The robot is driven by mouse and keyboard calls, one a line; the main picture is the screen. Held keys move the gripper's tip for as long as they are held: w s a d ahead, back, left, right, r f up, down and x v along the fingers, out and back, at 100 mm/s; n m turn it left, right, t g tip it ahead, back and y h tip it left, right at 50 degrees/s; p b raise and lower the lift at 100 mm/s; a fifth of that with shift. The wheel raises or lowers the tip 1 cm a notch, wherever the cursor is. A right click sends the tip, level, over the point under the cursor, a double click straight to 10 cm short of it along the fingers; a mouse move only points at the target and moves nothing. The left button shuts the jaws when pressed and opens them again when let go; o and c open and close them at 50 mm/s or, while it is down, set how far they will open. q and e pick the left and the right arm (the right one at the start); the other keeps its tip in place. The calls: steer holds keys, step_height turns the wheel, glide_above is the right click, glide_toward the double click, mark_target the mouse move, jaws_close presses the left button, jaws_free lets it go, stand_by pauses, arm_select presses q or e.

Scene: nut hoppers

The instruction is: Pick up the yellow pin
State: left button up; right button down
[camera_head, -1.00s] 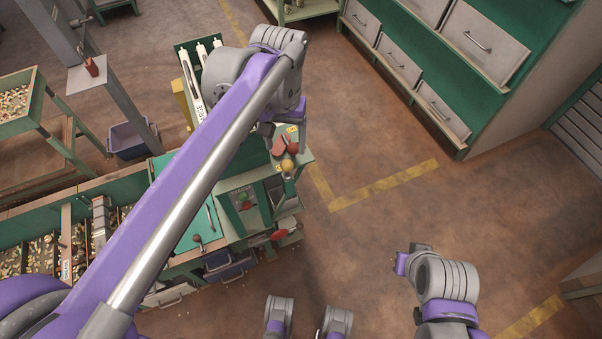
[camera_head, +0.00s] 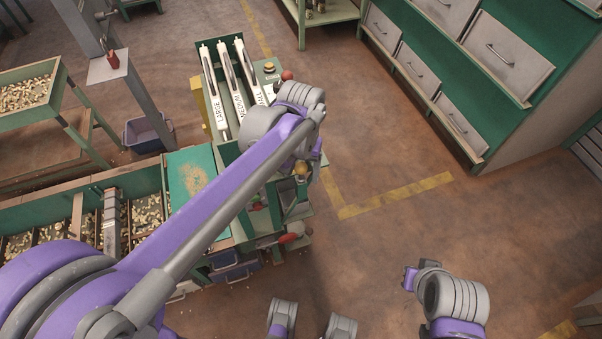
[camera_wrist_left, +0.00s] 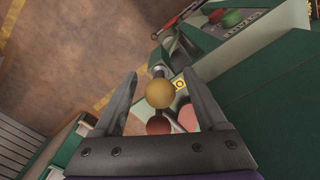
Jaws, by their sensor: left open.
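The yellow pin shows as a yellow ball-shaped knob (camera_wrist_left: 159,93) at the middle of the left wrist view, on a dark stem at the side of the green machine. In the head view its yellow ball (camera_head: 302,168) shows just below my left wrist. My left gripper (camera_wrist_left: 161,78) is open, with one finger on each side of the ball and a visible gap to both. In the head view the wrist hides most of the fingers. My right gripper is not in view; only part of my right arm shows at the lower right.
A dark red ball (camera_wrist_left: 158,125) sits close to the yellow one, near the gripper's palm. The green machine (camera_head: 228,155) has tubes marked LARGE and MEDIUM. A red knob (camera_head: 292,238) sticks out lower down. Drawer cabinets (camera_head: 480,75) stand upper right. The floor between is free.

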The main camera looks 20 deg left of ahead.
arm_select(q)
jaws_close()
stand_by(0.4)
step_height(320, 180, up, 10)
steer(key=shift+r+p, duration=0.1)
steer(key=shift+p, duration=0.6)
